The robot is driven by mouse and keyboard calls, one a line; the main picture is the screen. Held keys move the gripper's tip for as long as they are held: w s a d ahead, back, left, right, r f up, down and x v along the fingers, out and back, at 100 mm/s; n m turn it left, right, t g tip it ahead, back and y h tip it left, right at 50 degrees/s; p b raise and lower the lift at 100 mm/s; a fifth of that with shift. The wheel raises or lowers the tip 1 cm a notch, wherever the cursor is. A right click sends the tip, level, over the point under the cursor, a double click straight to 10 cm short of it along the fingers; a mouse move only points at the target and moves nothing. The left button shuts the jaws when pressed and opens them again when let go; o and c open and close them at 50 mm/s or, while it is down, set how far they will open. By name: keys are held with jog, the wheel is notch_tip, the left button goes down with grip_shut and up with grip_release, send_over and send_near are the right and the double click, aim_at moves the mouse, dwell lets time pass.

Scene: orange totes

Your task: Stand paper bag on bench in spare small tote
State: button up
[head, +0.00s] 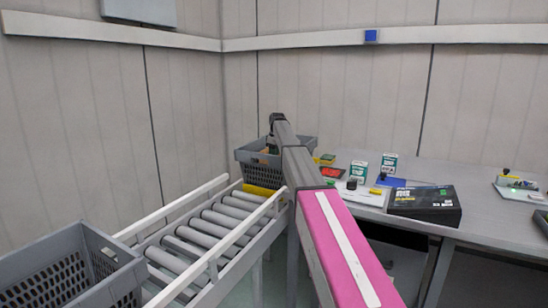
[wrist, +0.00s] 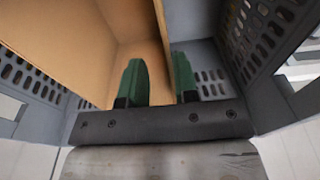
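A brown paper bag (wrist: 75,40) stands open-topped inside a grey tote with slotted walls (wrist: 265,40) in the wrist view. My gripper (wrist: 160,82) has its two green fingers apart, one on each side of the bag's right wall. The left finger is inside the bag's mouth and the right one is between the bag and the tote wall. A gap shows between the fingers. In the head view my arm reaches over a grey tote (head: 250,168) at the far end of the conveyor, and the bag is largely hidden there.
A roller conveyor (head: 215,225) with white rails runs toward the far tote. Another grey tote (head: 75,275) is at the near left. The bench (head: 480,225) at right holds a black box (head: 425,204), small cartons (head: 359,172) and other small items.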

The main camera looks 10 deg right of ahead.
notch_tip(320, 180, up, 11)
jog(key=s, duration=0.1)
jog(key=shift+d+r, duration=0.15)
jog(key=shift+d, duration=0.3)
jog(key=shift+s, duration=0.1)
